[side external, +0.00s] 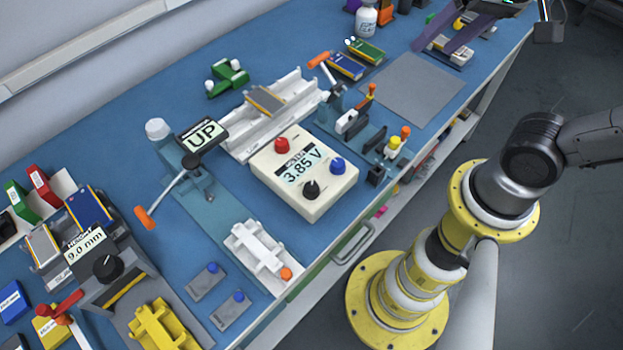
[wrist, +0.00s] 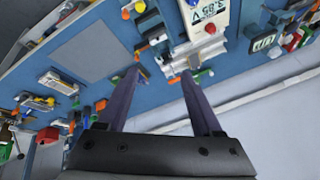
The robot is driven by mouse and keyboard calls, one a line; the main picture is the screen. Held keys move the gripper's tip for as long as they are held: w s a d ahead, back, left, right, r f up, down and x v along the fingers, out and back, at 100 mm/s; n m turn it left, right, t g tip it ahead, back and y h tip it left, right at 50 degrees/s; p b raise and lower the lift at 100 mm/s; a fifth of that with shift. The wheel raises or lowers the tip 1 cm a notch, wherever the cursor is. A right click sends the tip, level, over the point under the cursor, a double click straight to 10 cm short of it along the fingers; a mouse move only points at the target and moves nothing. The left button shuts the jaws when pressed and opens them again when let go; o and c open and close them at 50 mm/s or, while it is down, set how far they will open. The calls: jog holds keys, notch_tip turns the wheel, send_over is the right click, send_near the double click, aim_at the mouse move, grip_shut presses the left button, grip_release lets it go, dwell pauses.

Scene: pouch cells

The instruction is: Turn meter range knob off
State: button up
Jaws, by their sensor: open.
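The meter (side external: 267,178) is a cream box on the blue bench, with a display reading 3.85 V. It carries a red knob (side external: 281,145), a blue knob (side external: 338,166) and a black pointer knob (side external: 311,189). No readable label tells which is the range knob. In the wrist view the meter (wrist: 222,12) is upside down and cut by the top edge; its red knob (wrist: 210,28) shows and the black knob is out of frame. My gripper (wrist: 161,78) has purple fingers, open and empty. In the side view my gripper (side external: 440,42) is at the far right end of the bench, away from the meter.
Small clamps with orange handles (side external: 371,90) stand right. A grey mat (side external: 415,88) lies bare. A height gauge (side external: 85,245) is front left.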

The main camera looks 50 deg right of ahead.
jog(key=w+a+m+g, duration=0.1)
jog(key=w+a+m, duration=0.1)
jog(key=w+a, duration=0.2)
jog(key=n+g, duration=0.2)
jog(key=g, duration=0.2)
send_over(311, 187)
notch_tip(311, 187, down, 10)
notch_tip(311, 187, down, 14)
jog(key=shift+r, duration=0.25)
grip_shut()
